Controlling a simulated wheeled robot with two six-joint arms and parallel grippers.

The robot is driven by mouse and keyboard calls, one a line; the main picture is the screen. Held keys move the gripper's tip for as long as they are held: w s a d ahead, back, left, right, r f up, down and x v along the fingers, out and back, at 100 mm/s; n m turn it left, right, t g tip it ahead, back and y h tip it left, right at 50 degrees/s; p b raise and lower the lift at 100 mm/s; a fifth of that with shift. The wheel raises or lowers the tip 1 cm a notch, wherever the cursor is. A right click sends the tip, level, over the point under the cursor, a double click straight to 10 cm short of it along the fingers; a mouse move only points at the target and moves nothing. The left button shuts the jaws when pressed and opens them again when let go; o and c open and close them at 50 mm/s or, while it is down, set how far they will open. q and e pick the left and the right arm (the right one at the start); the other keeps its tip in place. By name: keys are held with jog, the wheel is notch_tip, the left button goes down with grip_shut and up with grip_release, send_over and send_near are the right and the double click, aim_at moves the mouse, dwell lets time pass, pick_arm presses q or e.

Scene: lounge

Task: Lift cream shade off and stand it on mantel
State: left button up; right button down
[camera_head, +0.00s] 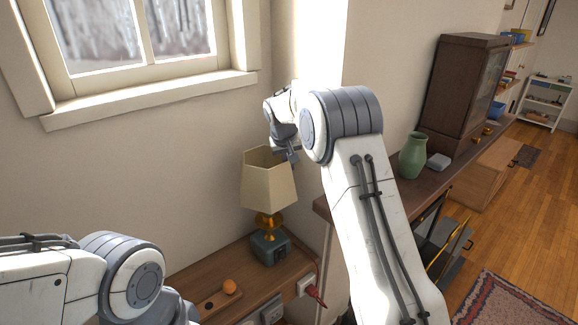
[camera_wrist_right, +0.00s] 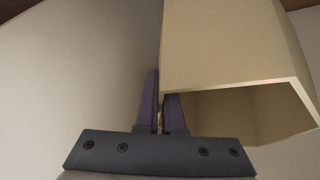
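The cream shade (camera_head: 268,182) sits over the brass stem (camera_head: 268,224) of a lamp with a blue-grey base (camera_head: 270,247), on a wooden side surface. My right gripper (camera_head: 289,155) is at the shade's upper rim. In the right wrist view, its fingers (camera_wrist_right: 161,105) are close together, one outside and one inside the wall of the shade (camera_wrist_right: 230,50), pinching it. The dark wooden mantel (camera_head: 412,192) runs along the right wall, partly hidden by my right arm. My left arm enters at the lower left; its gripper is out of view.
A green vase (camera_head: 412,156), a small grey box (camera_head: 438,161) and a dark cabinet (camera_head: 462,95) stand on the mantel. Bare mantel shows in front of the vase. The window sill (camera_head: 150,100) is at upper left.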

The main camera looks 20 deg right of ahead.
jog(key=shift+a+r+p, duration=0.1)
jog(key=shift+r+p, duration=1.15)
jog(key=shift+r, duration=0.75)
jog(key=shift+r+p, duration=2.05)
jog(key=shift+r, duration=0.4)
